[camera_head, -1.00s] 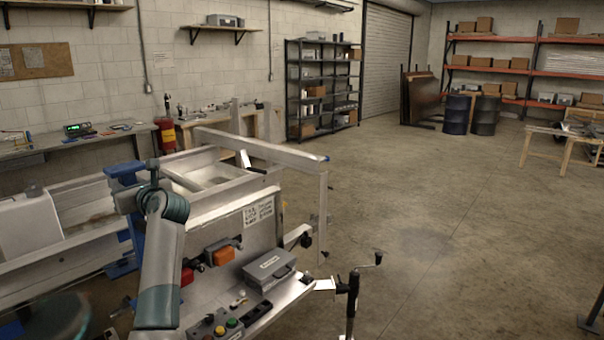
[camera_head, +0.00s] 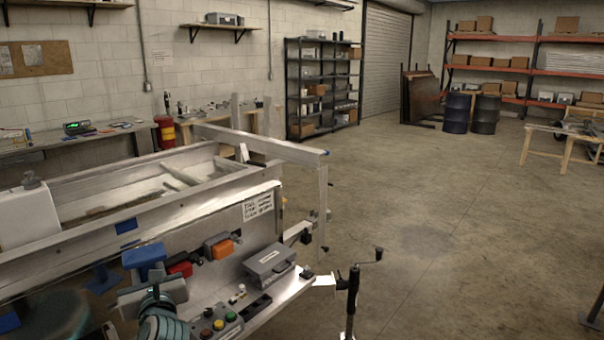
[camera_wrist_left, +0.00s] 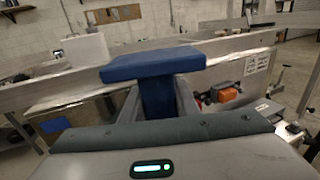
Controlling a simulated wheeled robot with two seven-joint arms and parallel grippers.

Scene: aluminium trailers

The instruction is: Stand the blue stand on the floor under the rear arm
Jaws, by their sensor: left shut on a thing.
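The blue stand is held by my left gripper (camera_head: 152,286). Its flat blue top (camera_head: 145,254) shows just above the gripper, in front of the trailer's side. In the left wrist view the wide blue plate (camera_wrist_left: 152,66) faces across the view, with its blue post between the two fingers (camera_wrist_left: 160,100), which are shut on it. The lower part of the stand is hidden. The aluminium trailer (camera_head: 110,245) fills the left. I cannot tell for sure which part is the rear arm. My right gripper is not in view.
Other blue pieces (camera_head: 103,277) show at the trailer's lower left.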

